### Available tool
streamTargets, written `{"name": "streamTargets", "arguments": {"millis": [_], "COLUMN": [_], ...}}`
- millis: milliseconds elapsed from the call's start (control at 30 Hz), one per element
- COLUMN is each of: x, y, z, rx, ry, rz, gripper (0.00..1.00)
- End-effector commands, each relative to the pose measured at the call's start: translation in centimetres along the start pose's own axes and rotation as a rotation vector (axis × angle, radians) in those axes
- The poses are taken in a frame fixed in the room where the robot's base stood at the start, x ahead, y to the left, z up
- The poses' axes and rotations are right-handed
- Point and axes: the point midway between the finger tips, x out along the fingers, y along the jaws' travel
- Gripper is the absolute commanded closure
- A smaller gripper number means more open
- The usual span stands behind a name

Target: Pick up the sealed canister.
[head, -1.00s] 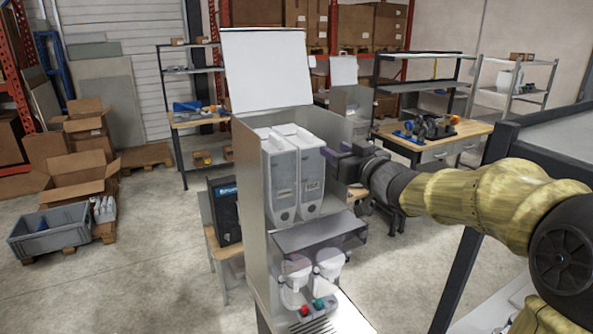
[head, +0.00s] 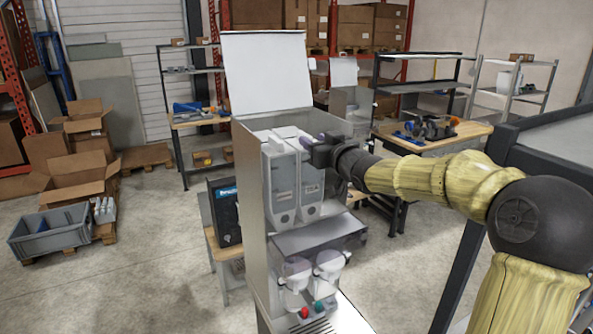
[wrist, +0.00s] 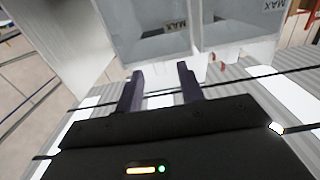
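Two pale grey canisters stand side by side in the open-topped dispenser: a left canister (head: 281,182) and a right canister (head: 312,185). Which one is sealed I cannot tell. My gripper (head: 312,146) is at the upper right of the right canister in the head view and covers part of its top. In the wrist view my gripper (wrist: 161,78) has its two dark fingers apart with no canister between them. Two translucent canister bodies, one on the left (wrist: 150,30) and one on the right (wrist: 238,22), show beyond the fingertips with MAX labels.
The dispenser (head: 252,200) has a raised white lid (head: 266,72) behind the canisters and two white funnel-like parts (head: 328,265) with red and green knobs below. A workbench (head: 450,138) with tools stands behind on the right. Open boxes (head: 80,185) lie on the left floor.

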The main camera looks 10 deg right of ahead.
Motion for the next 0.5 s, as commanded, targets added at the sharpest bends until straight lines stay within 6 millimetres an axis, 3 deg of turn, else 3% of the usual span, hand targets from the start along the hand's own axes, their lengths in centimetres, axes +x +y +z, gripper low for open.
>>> {"name": "streamTargets", "arguments": {"millis": [500], "x": [0.91], "y": [-0.06], "z": [-0.03], "rx": [0.0], "ry": [-0.001], "rz": [-0.001], "gripper": [0.62]}}
